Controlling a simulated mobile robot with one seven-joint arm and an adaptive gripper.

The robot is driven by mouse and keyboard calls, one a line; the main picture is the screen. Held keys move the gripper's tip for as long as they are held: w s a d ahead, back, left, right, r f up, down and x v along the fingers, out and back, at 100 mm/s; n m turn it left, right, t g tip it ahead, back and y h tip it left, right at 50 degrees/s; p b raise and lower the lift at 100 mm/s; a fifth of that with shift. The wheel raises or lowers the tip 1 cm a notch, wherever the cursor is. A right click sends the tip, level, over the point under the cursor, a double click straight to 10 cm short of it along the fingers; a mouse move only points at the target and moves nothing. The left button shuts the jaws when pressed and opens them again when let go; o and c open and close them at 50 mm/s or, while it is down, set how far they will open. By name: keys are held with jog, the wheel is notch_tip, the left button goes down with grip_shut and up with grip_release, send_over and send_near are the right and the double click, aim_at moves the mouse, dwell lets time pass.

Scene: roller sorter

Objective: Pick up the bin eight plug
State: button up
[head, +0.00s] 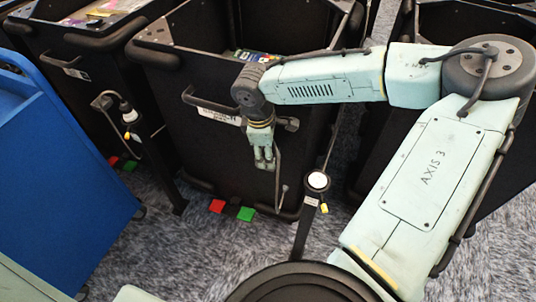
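My gripper (264,165) hangs pointing down in front of the middle black bin (215,165). Its two fingers look close together, and I cannot tell whether they are open or shut. No object shows clearly between them. A white-headed plug-like piece (128,113) with a dark cable sits on a thin black post left of my gripper. A second black post (307,215) with a round white top (318,181) stands below and right of my gripper. The middle bin has a white label (219,114), but its text is too small to read. I cannot tell which piece is the bin eight plug.
Another black bin (75,65) stands at the left, and one more (470,25) at the right, behind my arm. A blue panel (55,160) fills the left edge. Red (217,206) and green (245,214) pads lie by the middle bin's base. Grey carpet is bare at lower centre-left.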

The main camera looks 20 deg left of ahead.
jog(key=c, duration=1.2)
jog(key=shift+r, duration=0.45)
grip_shut()
notch_tip(320, 180, up, 2)
jog(key=shift+r, duration=0.1)
jog(key=shift+s+f+t+b, duration=0.3)
jog(key=shift+f+t+b, duration=0.15)
jog(key=shift+b, duration=0.2)
jog(key=t+b, duration=0.1)
jog(key=s+t+b, duration=0.1)
jog(key=shift+s+a+f+t, duration=0.1)
jog(key=shift+f+t, duration=0.05)
jog(key=shift+t, duration=0.2)
notch_tip(320, 180, up, 6)
jog(key=s, duration=0.1)
jog(key=s+r+g+b, duration=0.2)
jog(key=s+b, duration=0.3)
jog(key=s, duration=1.6)
jog(key=shift+s+a+r+g+b, duration=0.2)
jog(key=shift+s+a+g+b, duration=0.15)
jog(key=shift+g, duration=0.45)
